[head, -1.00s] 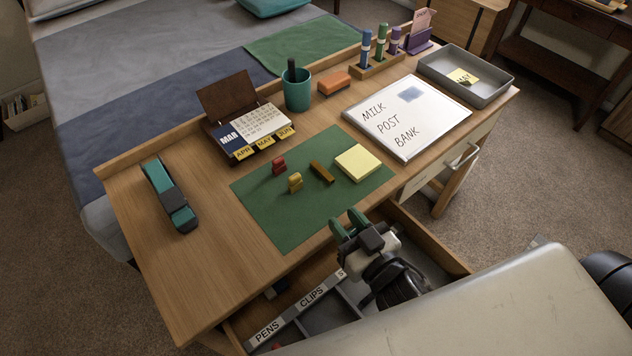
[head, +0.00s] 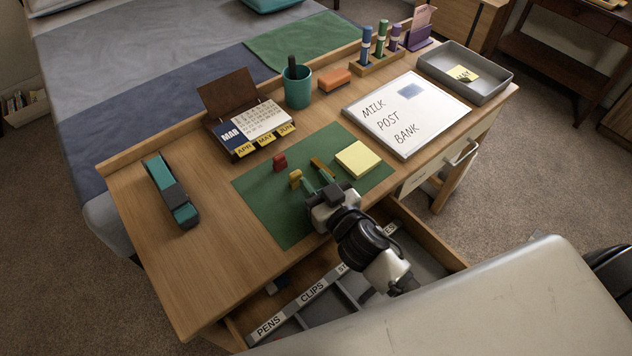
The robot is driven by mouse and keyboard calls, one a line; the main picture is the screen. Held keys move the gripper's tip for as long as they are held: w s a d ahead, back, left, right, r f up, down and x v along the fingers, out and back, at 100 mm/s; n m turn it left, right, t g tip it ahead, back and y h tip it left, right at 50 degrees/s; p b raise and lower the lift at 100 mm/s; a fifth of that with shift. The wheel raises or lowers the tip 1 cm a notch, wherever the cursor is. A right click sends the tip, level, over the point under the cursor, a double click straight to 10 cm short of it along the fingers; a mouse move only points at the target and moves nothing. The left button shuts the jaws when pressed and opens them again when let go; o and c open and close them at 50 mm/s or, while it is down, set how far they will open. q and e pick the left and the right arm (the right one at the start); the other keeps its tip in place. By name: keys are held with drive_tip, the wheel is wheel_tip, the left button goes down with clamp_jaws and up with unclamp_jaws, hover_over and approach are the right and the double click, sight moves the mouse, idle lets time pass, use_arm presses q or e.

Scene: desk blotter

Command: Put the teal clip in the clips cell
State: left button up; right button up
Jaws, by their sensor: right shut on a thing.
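My right gripper (head: 318,181) is over the green blotter, near the brown bar and the yellow clip. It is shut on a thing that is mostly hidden. Green-teal shows at its tips, where I cannot clearly part clip from fingers; I take the held thing for the teal clip, as no other teal clip shows. The open drawer below the desk's front edge has a clips cell, marked by the CLIPS label (head: 312,292). The cell is partly hidden by my own body and shadow. My left gripper is not in view.
On the blotter (head: 262,200) are a red clip (head: 280,162), a yellow clip (head: 295,178), a brown bar (head: 317,163) and a yellow note pad (head: 357,159). A whiteboard (head: 440,110) lies to the right. A teal stapler (head: 171,190) lies left. The PENS label (head: 269,326) is beside CLIPS.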

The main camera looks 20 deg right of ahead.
drive_tip(key=shift+f, duration=0.15)
drive_tip(key=o, duration=0.9)
